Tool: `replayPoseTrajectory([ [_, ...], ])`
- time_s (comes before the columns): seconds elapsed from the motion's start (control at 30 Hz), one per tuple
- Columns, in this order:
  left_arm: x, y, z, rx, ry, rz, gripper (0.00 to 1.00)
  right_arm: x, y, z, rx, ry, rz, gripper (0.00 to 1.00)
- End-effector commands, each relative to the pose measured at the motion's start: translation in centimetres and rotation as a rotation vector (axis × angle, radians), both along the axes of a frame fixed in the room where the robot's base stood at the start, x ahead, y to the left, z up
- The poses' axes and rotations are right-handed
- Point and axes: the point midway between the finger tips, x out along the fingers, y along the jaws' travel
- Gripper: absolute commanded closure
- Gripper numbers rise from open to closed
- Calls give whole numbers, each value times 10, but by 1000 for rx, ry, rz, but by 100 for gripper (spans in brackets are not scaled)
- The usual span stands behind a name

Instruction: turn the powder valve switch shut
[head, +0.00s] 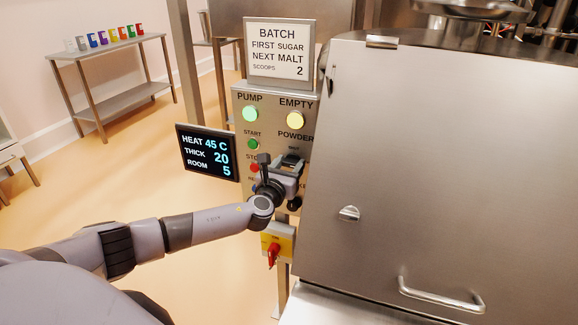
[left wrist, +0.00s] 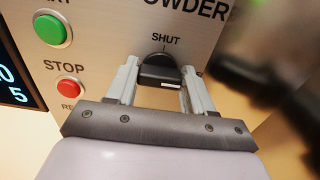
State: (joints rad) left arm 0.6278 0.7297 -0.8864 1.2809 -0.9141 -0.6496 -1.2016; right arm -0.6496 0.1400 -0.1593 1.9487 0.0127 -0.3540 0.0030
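The powder valve switch (left wrist: 160,70) is a black knob on the steel panel, just below the word SHUT in the left wrist view. It also shows in the head view (head: 292,160), under the POWDER label, partly hidden by my gripper. My left gripper (left wrist: 160,82) has one pale finger on each side of the knob. In the head view the left gripper (head: 287,178) is up against the panel. A small white mark shows on the knob's lower right. My right gripper is not in view.
Green START (left wrist: 52,29) and red STOP (left wrist: 68,89) buttons are left of the knob. A dark display (head: 208,152) stands left of the panel. A red rotary switch (head: 272,254) sits below. The big steel hopper (head: 430,170) is close on the right. Open floor lies left.

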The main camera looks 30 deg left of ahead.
Motion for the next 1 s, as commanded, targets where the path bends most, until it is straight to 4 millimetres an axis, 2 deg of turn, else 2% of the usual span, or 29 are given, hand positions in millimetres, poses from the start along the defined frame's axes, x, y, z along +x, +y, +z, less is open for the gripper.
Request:
replayPoseTrajectory([
  [0.03,0,0,0,0,0,0,66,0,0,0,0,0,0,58],
  [0.07,0,0,0,0,0,0,76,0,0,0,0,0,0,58],
  [0.1,0,0,0,0,0,0,80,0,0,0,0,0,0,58],
  [0.53,0,1,-2,-83,-20,1,79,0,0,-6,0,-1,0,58],
  [1.0,-1,2,-4,-471,-112,1,79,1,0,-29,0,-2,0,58],
])
